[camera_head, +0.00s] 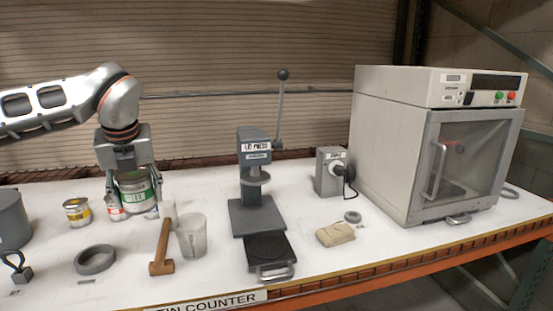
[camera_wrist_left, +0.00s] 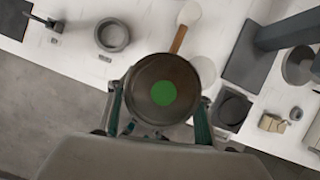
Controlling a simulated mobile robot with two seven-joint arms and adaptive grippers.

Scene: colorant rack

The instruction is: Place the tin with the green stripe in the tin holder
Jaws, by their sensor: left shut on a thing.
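The tin with the green stripe (camera_head: 138,193) is between the fingers of my left gripper (camera_head: 134,203), which is shut on it. The tin looks upright; I cannot tell whether it touches the counter. In the left wrist view its round top with a green dot (camera_wrist_left: 163,92) lies between the fingers (camera_wrist_left: 158,112). A grey ring (camera_head: 95,259), which looks like the tin holder, lies on the counter in front and to the left of the tin. It also shows in the left wrist view (camera_wrist_left: 113,36). My right gripper is not in view.
A red-marked tin (camera_head: 115,212) stands close beside the gripper, and a yellow-striped tin (camera_head: 77,211) farther left. A mallet (camera_head: 162,250) and a clear cup (camera_head: 192,237) are at right, then the lid press (camera_head: 256,215). A dark-handled tool (camera_head: 18,269) is at left.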

